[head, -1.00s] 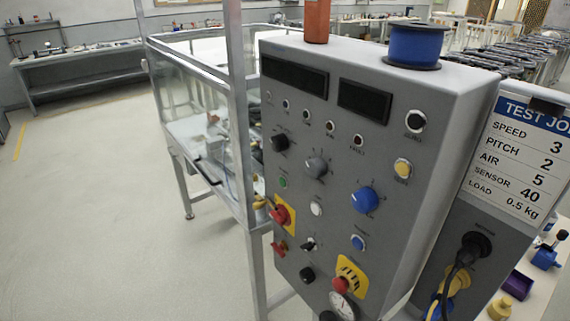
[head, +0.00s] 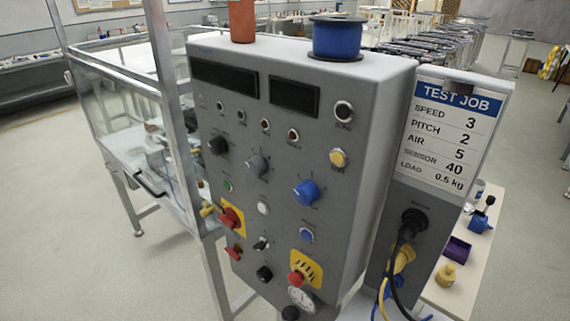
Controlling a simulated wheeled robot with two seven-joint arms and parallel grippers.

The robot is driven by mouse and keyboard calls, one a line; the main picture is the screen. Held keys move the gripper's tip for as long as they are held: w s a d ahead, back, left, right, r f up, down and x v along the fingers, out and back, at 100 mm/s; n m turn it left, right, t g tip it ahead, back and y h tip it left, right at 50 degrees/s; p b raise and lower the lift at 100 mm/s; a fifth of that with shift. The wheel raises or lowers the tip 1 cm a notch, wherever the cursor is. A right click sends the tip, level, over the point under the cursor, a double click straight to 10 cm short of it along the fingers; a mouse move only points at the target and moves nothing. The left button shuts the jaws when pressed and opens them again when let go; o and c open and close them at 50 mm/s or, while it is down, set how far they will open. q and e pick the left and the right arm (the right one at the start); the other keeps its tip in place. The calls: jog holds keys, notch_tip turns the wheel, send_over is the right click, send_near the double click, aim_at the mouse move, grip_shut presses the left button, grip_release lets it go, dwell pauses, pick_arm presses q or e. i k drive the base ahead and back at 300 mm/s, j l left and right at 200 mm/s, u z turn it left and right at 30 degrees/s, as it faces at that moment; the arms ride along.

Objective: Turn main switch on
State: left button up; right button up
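The grey control panel (head: 287,120) fills the middle of the head view. At its lower left is a red rotary switch on a yellow plate (head: 231,218), which looks like the main switch. Its label and exact handle position are too small to read. A smaller red knob (head: 234,252) sits below it. A red button on another yellow plate (head: 299,277) is at the lower right of the panel face. Both displays, the left one (head: 225,78) and the right one (head: 294,95), are dark. Neither of my grippers shows.
A glass-walled metal frame (head: 120,120) stands left of the panel. A blue spool (head: 337,37) and an orange cylinder (head: 242,20) sit on top. A test job card (head: 450,135) hangs at the right, above a plugged cable (head: 412,222). Floor at the left (head: 50,220) is clear.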

aim_at(230, 220)
jog(key=j+z, duration=0.1)
jog(key=z, duration=0.95)
jog(key=j+z, duration=0.3)
jog(key=j, duration=0.15)
jog(key=j+z, duration=0.25)
jog(key=j, duration=0.15)
jog(key=k+j+z, duration=0.1)
jog(key=j+z, duration=0.2)
jog(key=k+j+z, duration=0.1)
jog(key=j+z, duration=0.15)
jog(key=j, duration=0.25)
jog(key=k+j+z, duration=0.15)
jog(key=j+z, duration=0.15)
jog(key=j, duration=0.1)
